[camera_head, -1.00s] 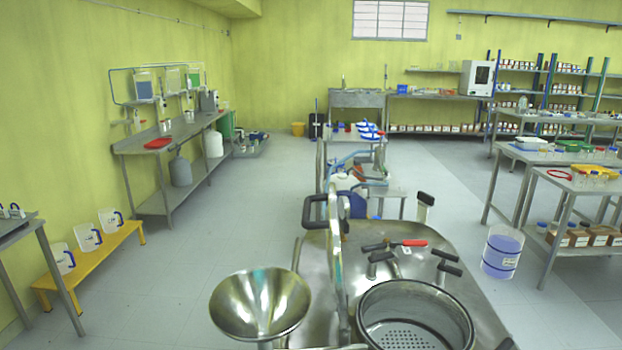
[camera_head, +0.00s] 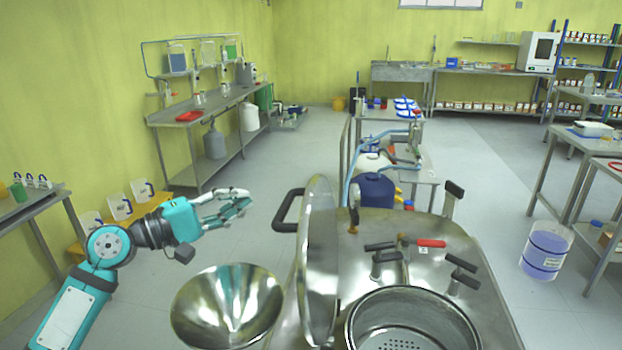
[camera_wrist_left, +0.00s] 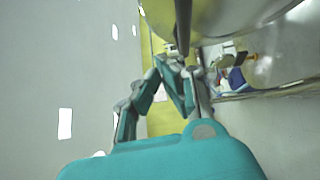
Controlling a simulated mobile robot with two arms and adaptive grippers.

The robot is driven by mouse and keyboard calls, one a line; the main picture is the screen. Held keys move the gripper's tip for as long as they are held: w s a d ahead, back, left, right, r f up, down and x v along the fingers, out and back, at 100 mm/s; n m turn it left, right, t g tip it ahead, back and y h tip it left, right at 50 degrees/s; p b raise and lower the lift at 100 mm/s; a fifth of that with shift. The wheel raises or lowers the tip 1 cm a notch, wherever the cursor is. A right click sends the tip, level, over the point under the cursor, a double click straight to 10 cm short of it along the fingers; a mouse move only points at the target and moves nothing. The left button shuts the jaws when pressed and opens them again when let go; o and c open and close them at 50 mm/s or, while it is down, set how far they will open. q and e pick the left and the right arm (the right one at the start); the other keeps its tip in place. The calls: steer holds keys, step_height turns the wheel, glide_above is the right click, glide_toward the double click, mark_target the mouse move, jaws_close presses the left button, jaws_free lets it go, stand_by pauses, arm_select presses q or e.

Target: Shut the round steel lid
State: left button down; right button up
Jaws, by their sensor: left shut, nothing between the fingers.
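The round steel lid (camera_head: 319,262) stands open, upright and nearly edge-on, at the left side of the steel vessel top. A black handle (camera_head: 288,210) sticks out from its left face. The round opening with a perforated basket (camera_head: 413,325) lies uncovered to the right of the lid. My left gripper (camera_head: 246,203) is shut and empty, in the air left of the lid handle and apart from it. In the left wrist view the gripper fingers (camera_wrist_left: 178,85) show close together with nothing held. My right gripper is not in view.
A wide steel funnel (camera_head: 227,305) stands left of the lid, below my left gripper. A clear bucket (camera_head: 546,250) stands on the floor at right.

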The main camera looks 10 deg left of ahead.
mark_target(290, 205)
arm_select(q)
steer(key=p+x, duration=0.2)
steer(key=x, duration=0.1)
steer(key=p+x, duration=0.2)
steer(key=x, duration=0.1)
steer(key=s+d+r+p+x, duration=0.1)
steer(key=p+x, duration=0.1)
steer(key=x, duration=0.1)
steer(key=shift+r, duration=0.15)
steer(key=shift+s+d+r+p, duration=0.15)
steer(key=shift+s+d+p, duration=0.15)
steer(key=shift+d+p, duration=0.1)
steer(key=shift+w+d+f, duration=0.2)
steer(key=shift+d, duration=0.05)
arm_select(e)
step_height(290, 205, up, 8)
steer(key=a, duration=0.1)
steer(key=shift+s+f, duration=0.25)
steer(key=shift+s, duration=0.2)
